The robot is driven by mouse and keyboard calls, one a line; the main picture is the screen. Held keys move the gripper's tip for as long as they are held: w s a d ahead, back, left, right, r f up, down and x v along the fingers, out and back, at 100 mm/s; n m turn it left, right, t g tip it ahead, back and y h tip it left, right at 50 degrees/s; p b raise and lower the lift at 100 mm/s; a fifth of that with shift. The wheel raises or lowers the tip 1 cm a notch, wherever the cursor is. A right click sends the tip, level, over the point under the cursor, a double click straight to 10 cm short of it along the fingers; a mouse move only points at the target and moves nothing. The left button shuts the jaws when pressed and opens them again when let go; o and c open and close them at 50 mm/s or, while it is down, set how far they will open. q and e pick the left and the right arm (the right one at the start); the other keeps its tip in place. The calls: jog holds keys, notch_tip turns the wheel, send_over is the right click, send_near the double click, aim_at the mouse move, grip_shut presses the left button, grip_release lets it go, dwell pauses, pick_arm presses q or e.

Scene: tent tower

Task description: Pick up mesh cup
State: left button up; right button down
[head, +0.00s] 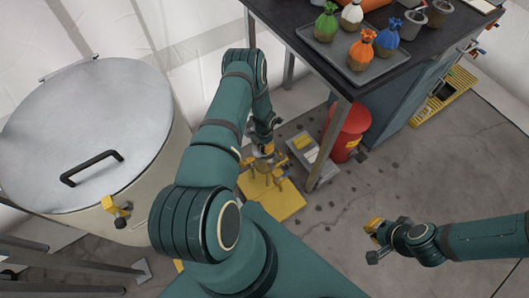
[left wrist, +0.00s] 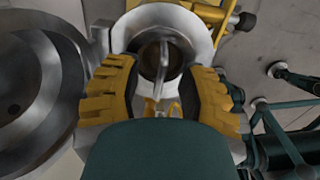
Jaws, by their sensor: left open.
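My left gripper (head: 268,158) reaches down over a yellow stand (head: 270,195) on the floor. In the left wrist view its yellow fingers (left wrist: 160,95) are apart. A round, silvery cup-like thing (left wrist: 201,33) with a dark brown inside and a thin upright piece across it lies just beyond and between the fingertips. It may be the mesh cup; no mesh can be made out, and I cannot tell whether the fingers touch it. In the head view it is mostly hidden by my arm. My right gripper (head: 376,240) is over bare floor at the right, far from the stand.
A large lidded drum (head: 85,120) stands at the left. A dark table (head: 400,70) holds a tray of tied colored bags (head: 362,50) and grey cups (head: 412,25).

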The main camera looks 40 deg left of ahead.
pick_arm(q)
grip_shut()
dwell(0.4)
